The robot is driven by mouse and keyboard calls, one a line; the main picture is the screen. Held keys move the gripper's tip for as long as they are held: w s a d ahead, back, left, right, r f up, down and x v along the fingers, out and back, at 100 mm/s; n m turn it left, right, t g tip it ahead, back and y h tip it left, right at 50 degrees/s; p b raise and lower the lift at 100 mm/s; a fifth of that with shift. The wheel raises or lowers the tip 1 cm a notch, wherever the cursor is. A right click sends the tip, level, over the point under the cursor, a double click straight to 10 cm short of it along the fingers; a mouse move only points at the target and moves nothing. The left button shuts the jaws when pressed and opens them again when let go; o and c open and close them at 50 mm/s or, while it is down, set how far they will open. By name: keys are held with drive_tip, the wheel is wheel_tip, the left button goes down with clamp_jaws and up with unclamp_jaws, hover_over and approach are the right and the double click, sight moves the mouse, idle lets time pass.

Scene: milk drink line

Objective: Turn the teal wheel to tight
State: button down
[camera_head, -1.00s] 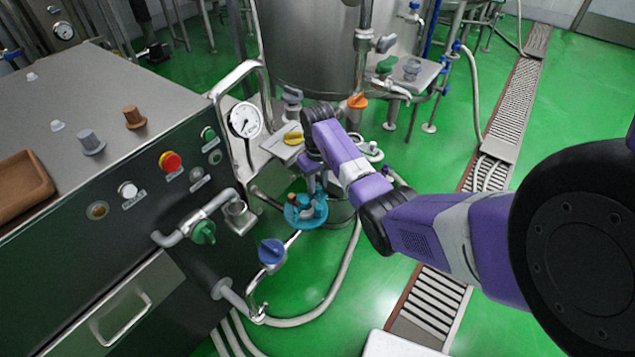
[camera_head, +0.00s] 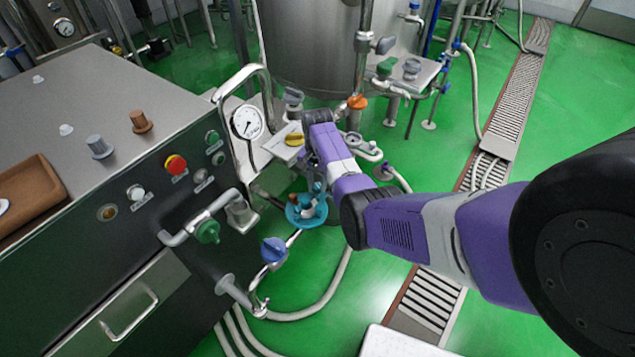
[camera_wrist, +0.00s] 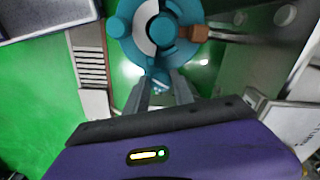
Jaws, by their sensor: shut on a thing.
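The teal wheel (camera_head: 303,221) sits low beside the machine, partly hidden by my wrist in the head view. It has teal pegs on its rim. In the wrist view the wheel (camera_wrist: 122,28) fills the top, with a pale arc at its centre and a brown block (camera_wrist: 199,33) on its right side. My gripper (camera_wrist: 160,86) reaches the wheel's near edge and is shut on a small teal part there. In the head view my gripper (camera_head: 315,188) is above the wheel, its fingertips mostly hidden. I cannot read a tight mark.
A blue valve handle (camera_head: 274,250) is just below and left of the wheel. A yellow handle (camera_head: 294,139), a pressure gauge (camera_head: 247,122) and a bent metal rail stand close behind. The dark machine cabinet (camera_head: 150,235) is on the left.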

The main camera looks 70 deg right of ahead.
sight(317, 186)
drive_tip(key=m, duration=0.6)
drive_tip(key=shift+w+r+m, duration=0.1)
drive_tip(key=shift+m, duration=0.2)
drive_tip(key=m, duration=0.5)
drive_tip(key=shift+d+m, duration=0.1)
drive_tip(key=shift+m, duration=0.3)
drive_tip(key=c, duration=1.1)
unclamp_jaws()
drive_tip(key=shift+o, duration=0.2)
wheel_tip(317, 186, up, 8)
drive_tip(key=shift+f, duration=0.1)
